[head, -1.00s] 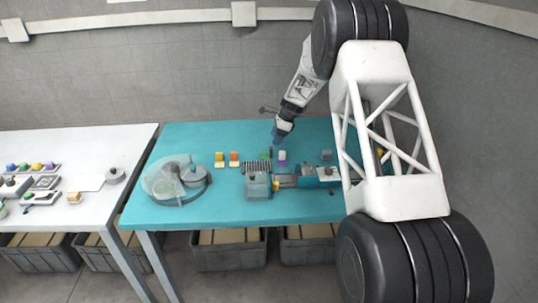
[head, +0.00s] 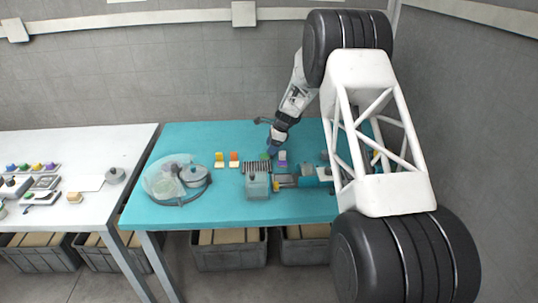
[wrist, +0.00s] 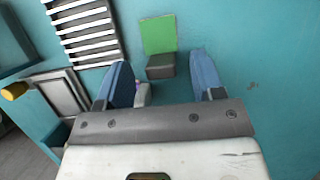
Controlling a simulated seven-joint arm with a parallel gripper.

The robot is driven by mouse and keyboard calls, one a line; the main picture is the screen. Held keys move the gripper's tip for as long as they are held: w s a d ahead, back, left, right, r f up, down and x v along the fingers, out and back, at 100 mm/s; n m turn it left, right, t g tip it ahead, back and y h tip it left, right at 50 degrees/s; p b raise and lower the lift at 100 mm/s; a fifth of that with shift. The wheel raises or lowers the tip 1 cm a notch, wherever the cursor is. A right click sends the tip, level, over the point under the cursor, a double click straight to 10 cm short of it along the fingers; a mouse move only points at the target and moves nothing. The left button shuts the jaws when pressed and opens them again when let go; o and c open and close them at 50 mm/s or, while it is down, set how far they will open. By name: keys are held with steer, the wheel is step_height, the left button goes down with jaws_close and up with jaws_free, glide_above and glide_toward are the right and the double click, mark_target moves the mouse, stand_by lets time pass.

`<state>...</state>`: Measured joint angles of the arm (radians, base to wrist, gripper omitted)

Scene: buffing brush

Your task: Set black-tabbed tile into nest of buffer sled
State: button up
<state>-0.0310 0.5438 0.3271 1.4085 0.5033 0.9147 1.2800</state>
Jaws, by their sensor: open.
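A tile with a green face (wrist: 158,34) and a dark grey-black tab (wrist: 160,66) lies on the teal table in the wrist view. Its green part also shows small in the head view (head: 265,156). My gripper (wrist: 161,70) is open, with its blue fingers on either side of the dark tab in the picture; no contact is visible. In the head view my gripper (head: 271,151) points down beside this tile. A grey unit (head: 257,184), which looks like the buffer sled, stands nearer the camera. I cannot make out its nest clearly.
A ribbed grille (wrist: 82,28) lies left of the tile. A purple-and-white block (head: 282,162) is close by, partly behind one finger in the wrist view. A round clear-covered unit (head: 165,186) is at the table's left.

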steer(key=shift+x, duration=0.85)
steer(key=c, duration=1.1)
steer(key=shift+o, duration=0.2)
steer(key=shift+r, duration=5)
